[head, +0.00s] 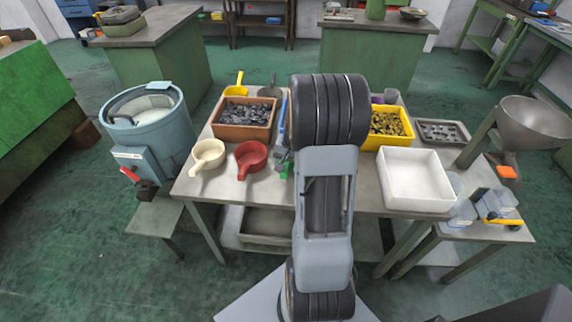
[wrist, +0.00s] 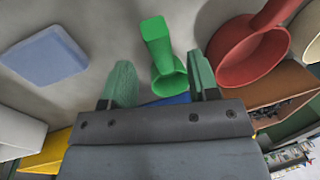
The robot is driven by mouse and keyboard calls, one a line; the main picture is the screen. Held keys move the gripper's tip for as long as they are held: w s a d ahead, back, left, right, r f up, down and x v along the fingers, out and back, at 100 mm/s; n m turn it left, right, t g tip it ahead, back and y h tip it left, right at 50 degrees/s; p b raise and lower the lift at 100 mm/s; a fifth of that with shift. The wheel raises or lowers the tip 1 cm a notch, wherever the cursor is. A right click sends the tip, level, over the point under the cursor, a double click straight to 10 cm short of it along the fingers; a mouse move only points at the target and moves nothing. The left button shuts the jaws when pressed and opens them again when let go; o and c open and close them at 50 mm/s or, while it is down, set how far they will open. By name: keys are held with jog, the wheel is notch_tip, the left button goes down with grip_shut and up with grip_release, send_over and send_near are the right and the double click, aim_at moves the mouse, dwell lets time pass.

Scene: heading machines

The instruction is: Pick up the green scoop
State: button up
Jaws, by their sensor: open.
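The green scoop (wrist: 168,62) lies on the table in the wrist view, its handle toward the top of the picture and its round bowl lower down. A small green part of it (head: 286,170) shows in the head view beside my arm, which hides the rest. My gripper (wrist: 160,80) is open, with one green finger on each side of the scoop's bowl in the wrist view. The fingers look apart from the scoop, and nothing is held. How far the fingertips are above the table is hard to tell.
The red scoop (head: 251,157) and cream scoop (head: 207,155) are to the left. Behind them stands a brown bin (head: 243,133) of dark parts. A yellow bin (head: 387,143) and white bin (head: 416,176) are right of my arm. A pale blue square (wrist: 45,55) lies left in the wrist view.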

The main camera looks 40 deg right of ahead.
jog(key=shift+w+a+f, duration=0.15)
jog(key=shift+w+f, duration=0.05)
jog(key=shift+f, duration=1)
jog(key=shift+w+a+f, duration=0.1)
jog(key=shift+w+f, duration=0.1)
jog(key=shift+f, duration=0.95)
grip_shut()
